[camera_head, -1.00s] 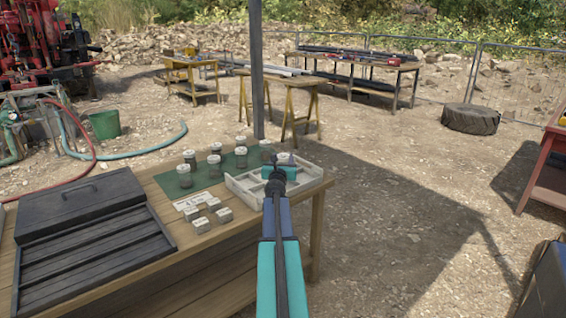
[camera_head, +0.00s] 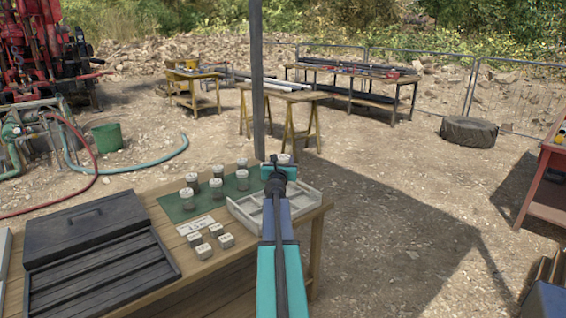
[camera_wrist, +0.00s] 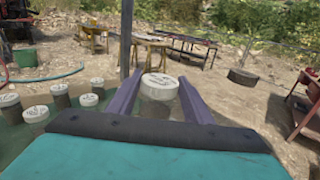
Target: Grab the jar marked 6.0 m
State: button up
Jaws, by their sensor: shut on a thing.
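My gripper (camera_wrist: 158,95) is shut on a jar (camera_wrist: 158,84) with a whitish lid; its two fingers lie on either side of the jar in the wrist view. The writing on the lid is too blurred to read. In the head view my gripper (camera_head: 280,166) is above the far edge of a pale divided tray (camera_head: 245,216), and the held jar (camera_head: 285,158) only just shows behind it. Several other jars with pale lids (camera_head: 187,193) stand upright on a green mat (camera_head: 172,205) to the left. Their marks are also not readable.
A grey post (camera_head: 257,85) rises behind the table. Open gravel lies to the right.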

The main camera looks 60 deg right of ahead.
jog(key=shift+w+r, duration=0.1)
jog(key=shift+r, duration=0.15)
dwell(0.6)
